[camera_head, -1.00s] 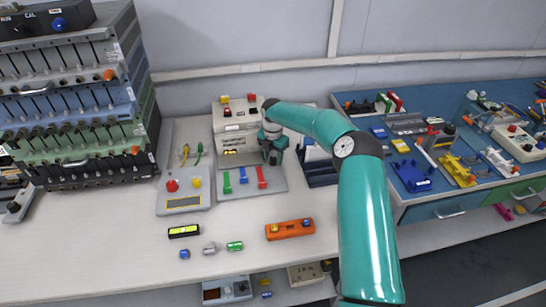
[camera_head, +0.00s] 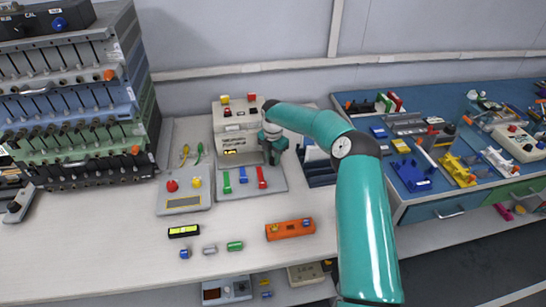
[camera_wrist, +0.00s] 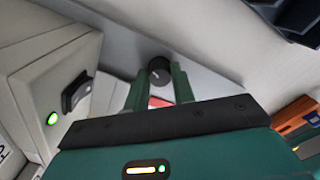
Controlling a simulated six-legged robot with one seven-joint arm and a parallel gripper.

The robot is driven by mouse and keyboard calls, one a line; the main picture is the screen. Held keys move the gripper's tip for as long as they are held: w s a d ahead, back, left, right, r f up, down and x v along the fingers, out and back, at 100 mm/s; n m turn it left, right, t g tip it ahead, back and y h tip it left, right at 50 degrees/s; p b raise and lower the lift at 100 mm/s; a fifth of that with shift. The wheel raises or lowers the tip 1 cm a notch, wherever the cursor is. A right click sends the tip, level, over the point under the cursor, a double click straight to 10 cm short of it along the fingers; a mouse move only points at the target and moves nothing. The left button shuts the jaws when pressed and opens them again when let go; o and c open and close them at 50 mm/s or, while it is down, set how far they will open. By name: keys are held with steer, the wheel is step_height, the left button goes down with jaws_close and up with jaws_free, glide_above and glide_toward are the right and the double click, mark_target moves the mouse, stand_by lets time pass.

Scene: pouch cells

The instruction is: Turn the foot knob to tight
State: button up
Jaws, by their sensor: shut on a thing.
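The foot knob (camera_wrist: 160,70) is a small dark round knob with a pale mark on its face, in the wrist view. It stands at a pale grey surface, between the tips of my gripper (camera_wrist: 160,77). The two green fingers are shut on it, one on each side. In the head view my gripper (camera_head: 271,154) points down at the right front of the beige box (camera_head: 236,126), above the grey base plate (camera_head: 252,188). The knob is hidden there behind the gripper. I cannot read which setting the mark points to.
A light box face with a black rocker switch (camera_wrist: 76,90) and a green light is close on the left in the wrist view. A dark rack (camera_head: 321,168) stands right of my gripper. An orange holder (camera_head: 290,229) lies in front.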

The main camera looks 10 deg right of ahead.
steer(key=m, duration=1.1)
steer(key=shift+m, duration=0.3)
steer(key=m, duration=0.3)
steer(key=shift+m, duration=0.4)
steer(key=m, duration=1.3)
steer(key=shift+m, duration=0.3)
steer(key=o, duration=1)
